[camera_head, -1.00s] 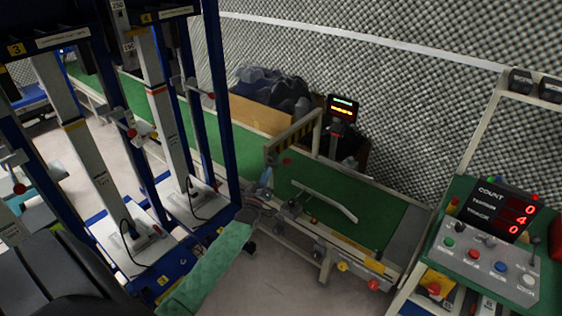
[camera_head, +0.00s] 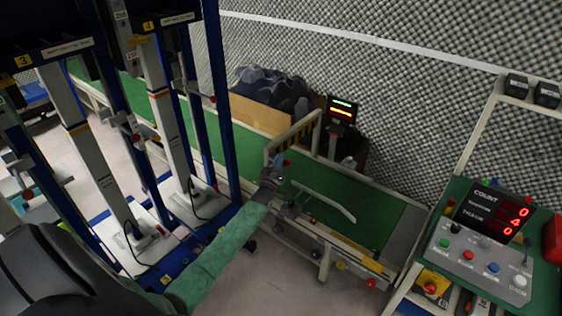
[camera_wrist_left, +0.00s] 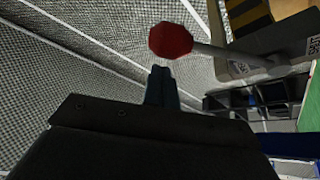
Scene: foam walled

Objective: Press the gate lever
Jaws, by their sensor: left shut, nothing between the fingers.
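The gate lever is a pale rod ending in a red knob (camera_wrist_left: 170,40), just beyond my left fingertips in the left wrist view. Its rod (camera_wrist_left: 232,54) runs right to a grey mount. In the head view the red knob (camera_head: 287,162) is small, beside the black-and-yellow striped gate (camera_head: 294,136) over the green conveyor. My left gripper (camera_head: 280,160) is shut and empty, close beside the knob; it also shows in the left wrist view (camera_wrist_left: 161,72). I cannot tell whether they touch. My right gripper is not in view.
The green conveyor (camera_head: 375,215) carries a pale curved guide rail (camera_head: 325,200). A control panel (camera_head: 487,260) with buttons and a red counter stands at right. Blue-framed columns (camera_head: 222,100) stand close to the left of my arm. A lit display (camera_head: 342,108) stands behind the gate.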

